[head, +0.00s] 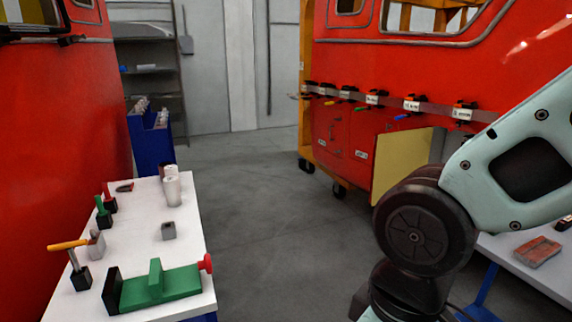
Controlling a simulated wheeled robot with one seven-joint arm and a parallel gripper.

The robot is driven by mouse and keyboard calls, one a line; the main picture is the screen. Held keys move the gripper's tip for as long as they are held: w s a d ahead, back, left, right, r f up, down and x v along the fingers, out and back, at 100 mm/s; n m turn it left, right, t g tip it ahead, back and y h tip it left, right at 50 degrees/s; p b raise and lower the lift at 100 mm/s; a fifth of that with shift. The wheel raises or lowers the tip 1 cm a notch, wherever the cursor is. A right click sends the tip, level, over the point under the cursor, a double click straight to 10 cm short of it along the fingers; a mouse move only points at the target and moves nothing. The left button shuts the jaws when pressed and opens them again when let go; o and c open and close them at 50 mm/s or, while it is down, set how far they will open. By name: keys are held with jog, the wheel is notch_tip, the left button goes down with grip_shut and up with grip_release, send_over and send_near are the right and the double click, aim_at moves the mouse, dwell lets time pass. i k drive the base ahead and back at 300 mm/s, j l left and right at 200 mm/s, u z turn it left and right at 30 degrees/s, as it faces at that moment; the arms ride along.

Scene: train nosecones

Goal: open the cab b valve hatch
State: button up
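A red train nosecone (440,70) stands at the right on a wheeled yellow frame. Its lower side has red hatch panels (361,140) with small labels too small to read. A pale yellow panel (400,163) stands beside them, partly behind my arm; I cannot tell whether it is an open door or a fixed face. Another red nosecone (60,130) fills the left side. I cannot tell which is cab b or which panel is the valve hatch. My arm crosses the right side and hides part of the right nosecone. My gripper is not in view.
A white table (180,240) at the left holds a green vise (160,287), a grey block (168,231) and tools. A second table (540,275) at the right holds a reddish block (537,252). A blue bin (150,140) stands behind. The grey floor between is clear.

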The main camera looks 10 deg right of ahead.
aim_at(363, 125)
jog(key=i, duration=3.35)
jog(key=i+z, duration=0.25)
jog(key=i, duration=0.15)
jog(key=i+j+z, duration=0.25)
jog(key=i, duration=0.15)
jog(key=i+j+z, duration=0.25)
jog(key=i+l+z, duration=0.1)
jog(key=z, duration=0.55)
